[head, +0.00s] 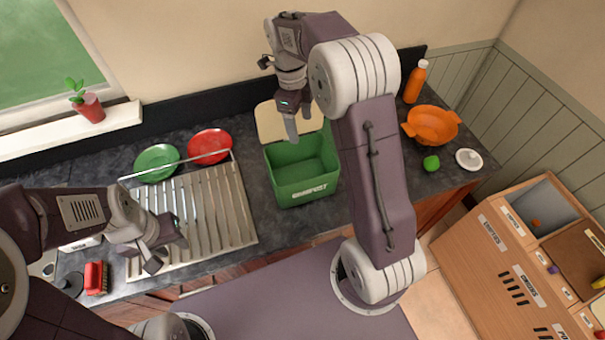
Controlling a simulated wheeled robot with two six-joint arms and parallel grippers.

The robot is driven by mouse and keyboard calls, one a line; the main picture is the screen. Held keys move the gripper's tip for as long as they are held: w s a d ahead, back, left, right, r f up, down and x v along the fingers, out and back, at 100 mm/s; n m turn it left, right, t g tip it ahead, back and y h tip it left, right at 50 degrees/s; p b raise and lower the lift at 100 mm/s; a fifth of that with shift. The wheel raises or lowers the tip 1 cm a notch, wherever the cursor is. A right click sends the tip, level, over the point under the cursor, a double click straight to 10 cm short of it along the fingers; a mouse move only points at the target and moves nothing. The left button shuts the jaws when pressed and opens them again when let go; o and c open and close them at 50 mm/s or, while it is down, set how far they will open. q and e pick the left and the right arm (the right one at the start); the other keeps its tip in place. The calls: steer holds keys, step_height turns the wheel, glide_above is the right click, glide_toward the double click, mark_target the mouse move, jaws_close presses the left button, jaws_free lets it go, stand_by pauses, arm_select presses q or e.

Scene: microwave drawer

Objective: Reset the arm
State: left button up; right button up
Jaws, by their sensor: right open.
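My right arm reaches up over the counter, and its gripper (298,125) hangs above the green compost bin (303,180) near the raised cream lid (277,122). Its jaws are open and I see nothing between them. My left gripper (166,254) is over the lower left part of the metal drying rack (220,205). Its fingers look apart, with nothing visible between them.
A green plate (157,162) and a red plate (209,146) stand at the rack's back. An orange pot (432,125), a lime (431,163), a white lid (468,159) and an orange bottle (415,82) sit at right.

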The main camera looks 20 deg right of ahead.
stand_by(0.6)
steer(key=s+a+f+n+t+y, duration=0.1)
steer(key=s+f+n+t, duration=0.15)
steer(key=s+n, duration=0.75)
steer(key=s+a+f+n+t, duration=0.1)
steer(key=s+f+n, duration=0.3)
steer(key=n, duration=1.2)
steer(key=s+f+g+b, duration=0.1)
steer(key=s+f+b, duration=0.2)
steer(key=f+b, duration=0.8)
steer(key=shift+s+a+f+n+b, duration=0.15)
steer(key=shift+a+f+n+b, duration=0.25)
steer(key=shift+f, duration=0.45)
